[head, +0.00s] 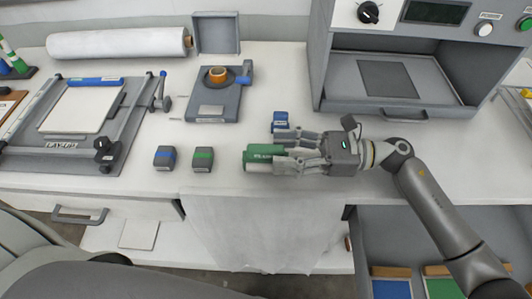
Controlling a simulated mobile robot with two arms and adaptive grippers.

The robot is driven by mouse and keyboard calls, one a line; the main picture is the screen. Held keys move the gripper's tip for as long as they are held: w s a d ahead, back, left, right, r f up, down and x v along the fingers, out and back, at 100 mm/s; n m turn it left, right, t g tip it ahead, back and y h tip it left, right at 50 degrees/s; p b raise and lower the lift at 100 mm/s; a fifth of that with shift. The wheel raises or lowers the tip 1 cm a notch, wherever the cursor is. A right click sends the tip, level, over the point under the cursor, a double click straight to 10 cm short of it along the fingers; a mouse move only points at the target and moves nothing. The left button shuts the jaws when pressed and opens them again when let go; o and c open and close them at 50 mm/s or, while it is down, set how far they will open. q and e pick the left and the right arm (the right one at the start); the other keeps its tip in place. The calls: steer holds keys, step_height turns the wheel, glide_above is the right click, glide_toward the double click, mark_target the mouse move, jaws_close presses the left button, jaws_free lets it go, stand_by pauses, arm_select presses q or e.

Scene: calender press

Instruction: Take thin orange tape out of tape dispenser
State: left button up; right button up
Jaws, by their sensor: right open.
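The orange tape roll (217,74) sits on the spindle of the grey tape dispenser (212,107), which stands on the white worktop, left of centre. My right gripper (276,150) is open, its fingers pointing left, to the right of and nearer than the dispenser. It is well apart from the tape. A green labelled object (256,154) lies at its fingertips, partly hidden by the fingers; I cannot tell whether they touch it. My left gripper is not in view.
A blue block (280,119) stands just behind my right gripper. Two small dark boxes, one blue-marked (165,158) and one green-marked (203,159), stand in front of the dispenser. A cutting frame (88,112) is at left, a press (388,98) at right. A drawer is open below right.

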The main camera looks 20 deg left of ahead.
mark_target(266, 153)
steer(key=p+x, duration=0.1)
steer(key=x, duration=0.2)
steer(key=shift+s+a+r+p, duration=0.1)
steer(key=shift+s+a+p, duration=0.2)
steer(key=shift+p, duration=0.05)
steer(key=shift+a, duration=0.2)
steer(key=shift+f, duration=0.2)
steer(key=shift+d, duration=0.1)
steer(key=shift+c, duration=1.1)
jaws_close()
